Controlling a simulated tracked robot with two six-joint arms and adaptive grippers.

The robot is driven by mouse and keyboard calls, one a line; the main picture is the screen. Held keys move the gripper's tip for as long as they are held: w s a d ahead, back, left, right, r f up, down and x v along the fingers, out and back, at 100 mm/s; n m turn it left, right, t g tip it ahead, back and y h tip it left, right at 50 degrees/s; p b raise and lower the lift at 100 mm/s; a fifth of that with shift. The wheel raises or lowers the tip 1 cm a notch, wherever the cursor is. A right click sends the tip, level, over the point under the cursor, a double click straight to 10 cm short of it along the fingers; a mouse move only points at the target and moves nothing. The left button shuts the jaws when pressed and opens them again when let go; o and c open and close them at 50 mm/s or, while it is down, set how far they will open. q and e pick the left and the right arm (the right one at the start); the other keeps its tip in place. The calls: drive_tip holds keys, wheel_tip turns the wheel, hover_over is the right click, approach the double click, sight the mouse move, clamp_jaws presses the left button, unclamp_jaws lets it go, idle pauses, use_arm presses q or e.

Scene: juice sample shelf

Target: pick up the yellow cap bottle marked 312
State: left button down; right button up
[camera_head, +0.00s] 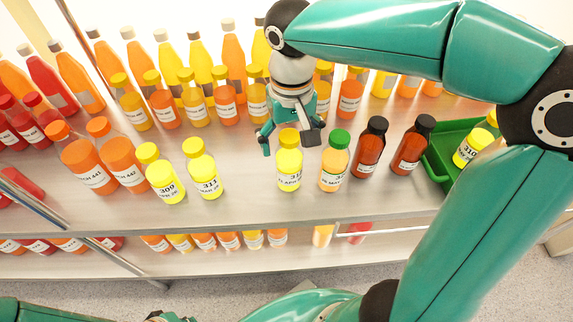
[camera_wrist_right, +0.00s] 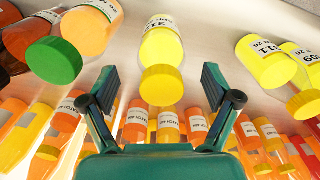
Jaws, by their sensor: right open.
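A yellow cap bottle (camera_head: 289,163) stands upright on the shelf's front row, left of a green cap bottle (camera_head: 334,162). Its label starts with 31; the last digit is too small to read surely. In the right wrist view this bottle (camera_wrist_right: 160,48) appears inverted, its yellow cap between the finger tips. My right gripper (camera_head: 288,138) points down just behind it, open and empty, its fingers apart from the cap on either side (camera_wrist_right: 157,92). Other yellow cap bottles marked 309 (camera_head: 165,180) and 311 (camera_head: 205,175) stand further left. A part of my left gripper (camera_head: 168,317) seems to show at the bottom edge.
Two brown bottles (camera_head: 370,148) stand right of the green cap one. A green tray (camera_head: 436,165) at the right holds a bottle marked 310 (camera_head: 468,152). Rows of juice bottles (camera_head: 226,105) stand close behind my gripper. The shelf's front strip (camera_head: 260,208) is clear.

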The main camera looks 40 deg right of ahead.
drive_tip(key=shift+w+f+b, duration=0.15)
drive_tip(key=shift+f+b, duration=0.35)
drive_tip(key=shift+f, duration=0.85)
drive_tip(key=shift+w+f+b, duration=0.1)
drive_tip(key=shift+f+b, duration=0.4)
drive_tip(key=shift+f, duration=0.85)
drive_tip(key=shift+c, duration=0.2)
drive_tip(key=c, duration=1.4)
drive_tip(key=shift+r, duration=0.1)
